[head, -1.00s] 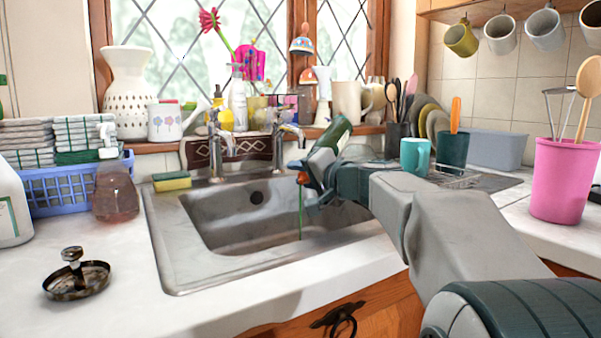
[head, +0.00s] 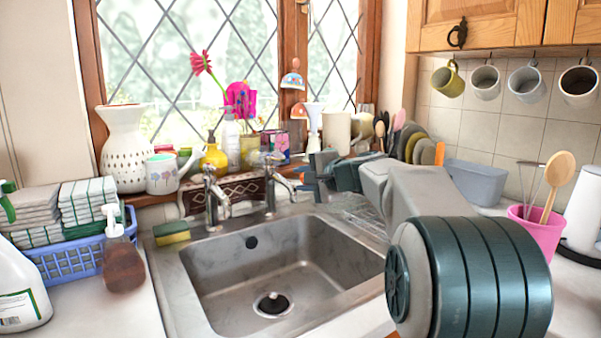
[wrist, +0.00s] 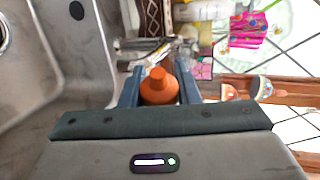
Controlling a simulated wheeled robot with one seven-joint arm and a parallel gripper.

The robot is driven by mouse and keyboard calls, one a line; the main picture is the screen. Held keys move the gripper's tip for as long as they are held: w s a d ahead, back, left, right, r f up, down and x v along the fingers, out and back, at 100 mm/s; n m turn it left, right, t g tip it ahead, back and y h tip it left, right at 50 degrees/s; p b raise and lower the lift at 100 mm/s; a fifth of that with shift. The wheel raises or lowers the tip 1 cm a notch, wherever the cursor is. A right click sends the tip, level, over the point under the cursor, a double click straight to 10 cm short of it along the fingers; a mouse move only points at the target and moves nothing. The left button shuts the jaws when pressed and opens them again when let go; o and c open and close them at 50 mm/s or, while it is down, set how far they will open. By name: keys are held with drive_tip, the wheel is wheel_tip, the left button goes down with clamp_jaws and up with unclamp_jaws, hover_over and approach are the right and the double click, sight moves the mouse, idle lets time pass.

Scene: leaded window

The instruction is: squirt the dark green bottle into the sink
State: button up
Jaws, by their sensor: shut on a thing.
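The dark green bottle shows only by its orange nozzle (wrist: 158,86), which sits between my gripper's two blue-grey fingers in the wrist view. Its body is hidden, and I cannot make it out in the head view. My gripper (head: 312,178) is shut on it, in front of the window sill, above the far right part of the sink. The steel sink (head: 215,268) lies below and to the left, with its drain (head: 272,304) at the bottom. The sink also shows at the left of the wrist view (wrist: 78,60). No green stream shows now.
Two taps (head: 212,200) (head: 272,182) stand at the sink's back edge, close to my gripper. A yellow-green sponge (head: 171,233), a soap dispenser (head: 122,262) and a blue basket (head: 72,264) are at the left. A pink pot (head: 540,232) stands right of my arm.

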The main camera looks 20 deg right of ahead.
drive_tip(key=w+d+r+m+p, duration=0.1)
drive_tip(key=r+m+p, duration=0.2)
drive_tip(key=p, duration=0.2)
drive_tip(key=w+d+r+m+g+p, duration=0.1)
drive_tip(key=r+m+p, duration=0.2)
drive_tip(key=p, duration=0.3)
drive_tip(key=w+d+r+m+y+p, duration=0.1)
drive_tip(key=w+r+m+p, duration=0.1)
drive_tip(key=r+m+p, duration=0.1)
drive_tip(key=shift+d+r+g+p, duration=0.4)
drive_tip(key=shift+r+p, duration=0.35)
drive_tip(key=shift+p, duration=0.45)
drive_tip(key=w+d+r+m+p, duration=0.3)
drive_tip(key=r+m+p, duration=0.3)
drive_tip(key=p, duration=1.2)
wheel_tip(320, 180, up, 3)
drive_tip(key=shift+d+r+m+t+y+p, duration=0.1)
drive_tip(key=shift+d+m+t+y+p, duration=0.25)
drive_tip(key=shift+d, duration=0.3)
